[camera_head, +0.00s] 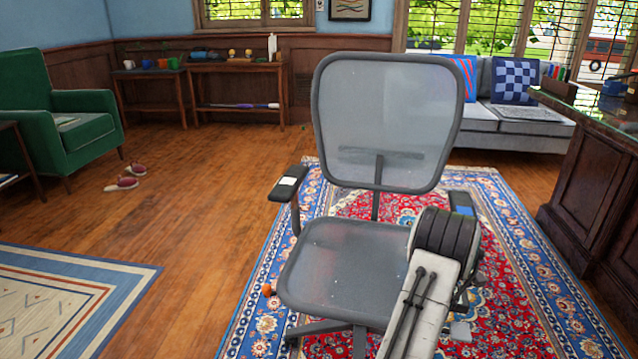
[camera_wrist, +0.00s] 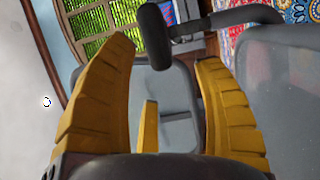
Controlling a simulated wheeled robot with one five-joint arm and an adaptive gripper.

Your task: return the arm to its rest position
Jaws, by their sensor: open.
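My gripper (camera_wrist: 165,75) shows in the wrist view as yellow ribbed fingers spread wide apart, with a third yellow piece low between them. It is open and nothing is between the fingers. In the head view my arm reaches up from the bottom, in front of the right side of a grey office chair (camera_head: 345,262). The fingertips cannot be made out there. The chair's grey mesh also shows at the right of the wrist view (camera_wrist: 285,85).
The chair stands on a red and blue patterned rug (camera_head: 565,320), close to my arm. A dark wooden desk (camera_head: 590,190) is at the right. A grey sofa (camera_head: 485,118) is behind. A green armchair (camera_head: 85,135) is at the left. Bare wooden floor (camera_head: 190,200) lies open at centre left, apart from small shoes.

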